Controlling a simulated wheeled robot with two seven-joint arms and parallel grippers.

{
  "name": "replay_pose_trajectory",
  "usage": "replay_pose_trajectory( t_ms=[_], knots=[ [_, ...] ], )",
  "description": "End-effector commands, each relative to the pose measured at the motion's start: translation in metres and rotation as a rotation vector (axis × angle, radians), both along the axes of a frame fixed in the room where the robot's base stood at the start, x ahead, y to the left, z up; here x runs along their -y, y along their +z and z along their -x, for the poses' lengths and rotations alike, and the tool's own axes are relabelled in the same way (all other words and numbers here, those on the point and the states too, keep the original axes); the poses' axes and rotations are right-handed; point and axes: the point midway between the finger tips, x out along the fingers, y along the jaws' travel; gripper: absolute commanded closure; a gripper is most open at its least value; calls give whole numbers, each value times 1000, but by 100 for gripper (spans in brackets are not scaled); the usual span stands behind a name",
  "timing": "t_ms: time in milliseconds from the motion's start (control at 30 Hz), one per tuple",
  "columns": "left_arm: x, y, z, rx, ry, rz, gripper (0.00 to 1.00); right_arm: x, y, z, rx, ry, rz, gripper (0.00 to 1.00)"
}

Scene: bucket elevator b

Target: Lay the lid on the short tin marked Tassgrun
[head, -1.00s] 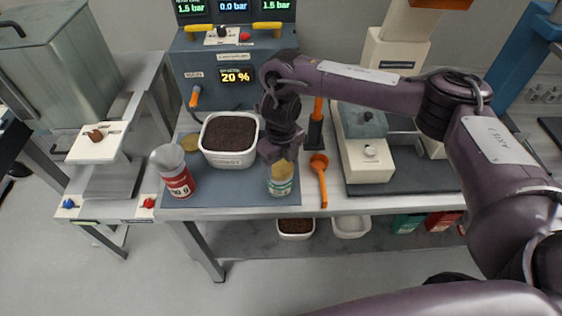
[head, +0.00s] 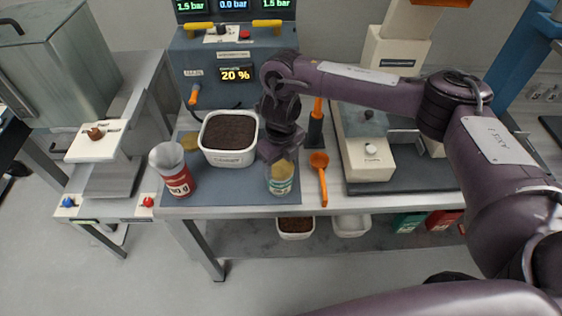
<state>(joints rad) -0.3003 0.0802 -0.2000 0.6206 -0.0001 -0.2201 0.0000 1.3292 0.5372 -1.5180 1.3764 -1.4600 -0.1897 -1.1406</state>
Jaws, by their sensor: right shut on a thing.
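A short tin with a pale, green-marked label (head: 281,187) stands near the front edge of the blue-grey mat; its lettering is too small to read. A gold disc-like lid (head: 283,167) shows at the tin's top, directly under my right gripper (head: 273,152). My right gripper comes down from above and is shut on the lid, with its fingertips partly hidden. I cannot tell whether the lid sits flat on the rim. A second gold disc (head: 190,141) lies at the mat's left side. My left gripper is not in view.
A red-labelled tin (head: 179,184) with an open grey top stands at the mat's left. A white tub of dark grounds (head: 227,158) stands behind the short tin. An orange scoop (head: 321,180) lies close on the right, and a grey-white machine (head: 367,158) stands beyond it.

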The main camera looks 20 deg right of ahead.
Motion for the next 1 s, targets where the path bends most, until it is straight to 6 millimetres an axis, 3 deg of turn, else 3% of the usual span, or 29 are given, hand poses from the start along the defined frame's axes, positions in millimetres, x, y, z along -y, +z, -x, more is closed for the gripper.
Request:
replay_pose_trajectory(
  t_ms=[267, 300, 500, 667, 733, 1000],
  knots=[
    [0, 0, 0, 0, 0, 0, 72, 0, 0, 0, 0, 0, 0, 55],
    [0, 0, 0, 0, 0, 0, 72, 0, 0, 0, 0, 0, 0, 31],
    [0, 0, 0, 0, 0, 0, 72, 0, 0, 0, 0, 0, 0, 8],
    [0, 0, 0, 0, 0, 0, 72, 0, 0, 0, 0, 0, 0, 8],
    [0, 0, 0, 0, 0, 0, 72, 0, 0, 0, 0, 0, 0, 0],
    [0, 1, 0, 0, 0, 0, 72, 0, 1, 0, 0, 0, 0, 0]
  ],
)
